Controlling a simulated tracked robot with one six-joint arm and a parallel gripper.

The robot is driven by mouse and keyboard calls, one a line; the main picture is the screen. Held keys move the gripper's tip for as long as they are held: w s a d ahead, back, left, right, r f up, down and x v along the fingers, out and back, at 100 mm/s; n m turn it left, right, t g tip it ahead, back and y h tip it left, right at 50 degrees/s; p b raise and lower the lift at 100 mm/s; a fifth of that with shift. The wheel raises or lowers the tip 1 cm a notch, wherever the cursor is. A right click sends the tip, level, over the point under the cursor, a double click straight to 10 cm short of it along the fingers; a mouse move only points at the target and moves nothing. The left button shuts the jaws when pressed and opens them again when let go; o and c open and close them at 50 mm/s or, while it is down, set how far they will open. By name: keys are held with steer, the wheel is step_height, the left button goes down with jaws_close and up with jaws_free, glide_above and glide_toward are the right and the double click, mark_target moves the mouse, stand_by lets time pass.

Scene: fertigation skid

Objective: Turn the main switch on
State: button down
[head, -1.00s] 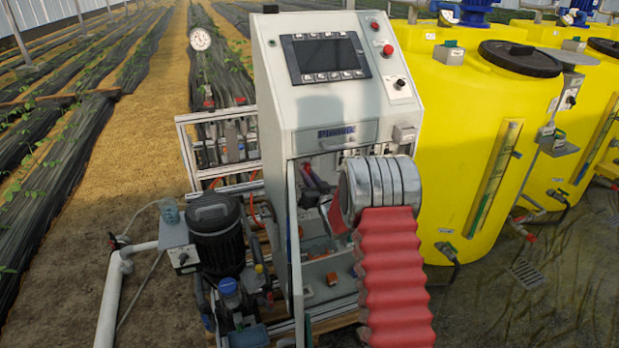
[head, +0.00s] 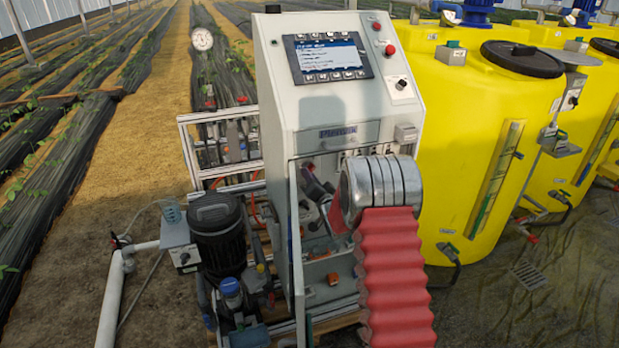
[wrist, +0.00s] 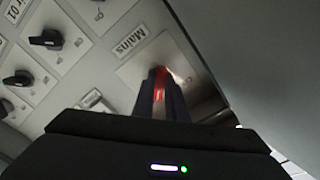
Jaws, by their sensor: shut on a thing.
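The red main switch (wrist: 160,84) shows between the dark fingers of my gripper (wrist: 163,98) in the wrist view. The fingers are shut on it and hide most of the handle. It sits on a pale plate (wrist: 138,74) beside a label reading "Mains" (wrist: 124,40). In the head view, my red and silver arm reaches into the open front of the grey control cabinet (head: 295,112) and hides the switch. The display (head: 327,55) on the cabinet's sloped face is lit, with lines of text.
Several other black knobs, such as one at the upper left (wrist: 46,38), line the panel beside the switch. A grey wall (wrist: 262,60) stands close on the right. In the head view, a pump (head: 216,235) stands left of the cabinet and yellow tanks (head: 455,150) stand right.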

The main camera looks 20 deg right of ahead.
steer(key=shift+a+f, duration=0.1)
steer(key=shift+f, duration=0.05)
steer(key=c, duration=1.8)
jaws_free()
steer(key=shift+o, duration=0.2)
steer(key=s, duration=1.3)
steer(key=shift+s, duration=0.4)
